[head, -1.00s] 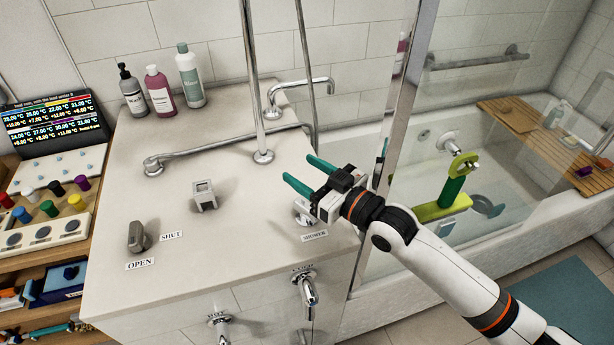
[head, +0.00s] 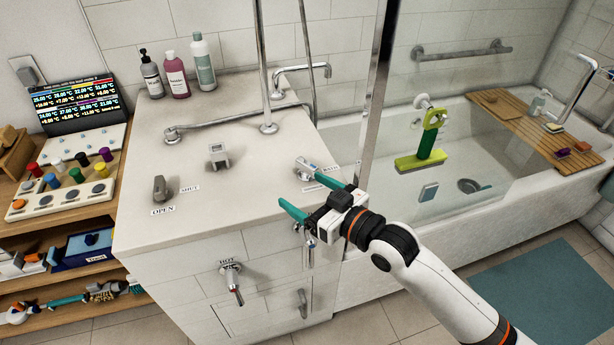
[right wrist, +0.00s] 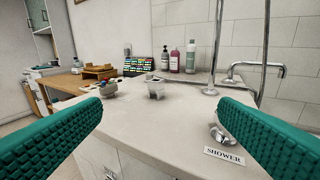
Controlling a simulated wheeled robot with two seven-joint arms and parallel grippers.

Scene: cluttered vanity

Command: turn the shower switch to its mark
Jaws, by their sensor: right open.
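The shower switch (head: 303,174) is a small chrome lever on the countertop near its right front corner, with a SHOWER label beside it. In the head view my right gripper partly covers the label. In the right wrist view the switch (right wrist: 221,132) stands left of the right finger, behind the SHOWER label (right wrist: 224,156). My right gripper (head: 290,183) is open and empty, its teal fingers spread at the counter's front right corner; I cannot tell whether one touches the switch.
The countertop (head: 240,185) has an OPEN/SHUT lever (head: 160,188), a small grey block (head: 218,155), a chrome pipe and several bottles. Chrome taps, one labelled HOT (head: 231,275), stick out of the front face. A glass panel edge (head: 378,90) and bathtub stand right.

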